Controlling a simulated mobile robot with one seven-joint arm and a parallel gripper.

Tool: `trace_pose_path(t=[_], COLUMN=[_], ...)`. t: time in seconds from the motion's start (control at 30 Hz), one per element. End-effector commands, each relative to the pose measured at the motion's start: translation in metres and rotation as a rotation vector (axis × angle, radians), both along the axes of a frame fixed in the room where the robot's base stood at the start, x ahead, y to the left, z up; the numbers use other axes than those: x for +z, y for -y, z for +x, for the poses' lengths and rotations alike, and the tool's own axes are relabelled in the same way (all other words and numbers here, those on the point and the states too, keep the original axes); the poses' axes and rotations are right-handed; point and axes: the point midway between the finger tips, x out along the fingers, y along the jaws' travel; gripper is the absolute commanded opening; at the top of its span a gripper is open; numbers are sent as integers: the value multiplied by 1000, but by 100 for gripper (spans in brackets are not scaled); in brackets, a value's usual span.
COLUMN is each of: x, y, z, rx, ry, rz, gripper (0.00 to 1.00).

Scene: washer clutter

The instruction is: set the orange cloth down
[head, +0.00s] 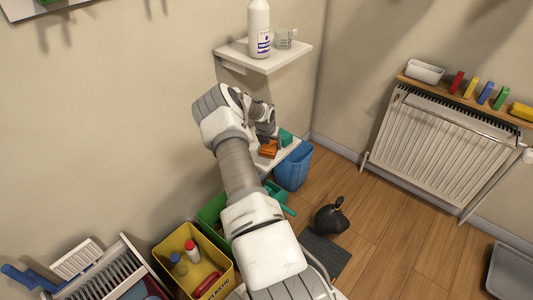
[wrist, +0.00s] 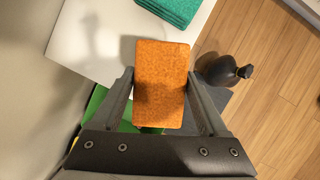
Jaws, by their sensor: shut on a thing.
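The orange cloth (wrist: 162,75) is a folded rectangular block between my gripper's two fingers (wrist: 161,95) in the wrist view. The fingers are shut on its sides. In the head view the orange cloth (head: 268,149) shows below my gripper (head: 268,138), in front of a small white surface (head: 285,154). In the wrist view the white surface (wrist: 85,40) lies beneath and behind the cloth, with a shadow on it. I cannot tell whether the cloth touches it. The cloth's near part overhangs the surface's front edge in the picture.
A green folded cloth (wrist: 172,8) lies on the white surface, also in the head view (head: 287,137). A blue bin (head: 294,168) stands beside it. A yellow crate (head: 205,264) is at the front. A wall shelf (head: 270,58) hangs above.

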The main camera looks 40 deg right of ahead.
Motion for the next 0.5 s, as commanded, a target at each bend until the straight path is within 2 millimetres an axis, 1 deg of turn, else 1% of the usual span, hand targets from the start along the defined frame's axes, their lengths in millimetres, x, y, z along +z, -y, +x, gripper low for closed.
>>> trace_pose_path(t=[0.03,0.2,0.37,0.47,0.5], x=[-9,-15,-19,-30,-36], y=[1,4,5,5,4], z=[8,22,27,26,26], rx=[5,2,0,-1,-1], ry=[-1,0,0,-1,-1], rz=[-2,-1,-1,1,2], gripper=[32,32,32,32,32])
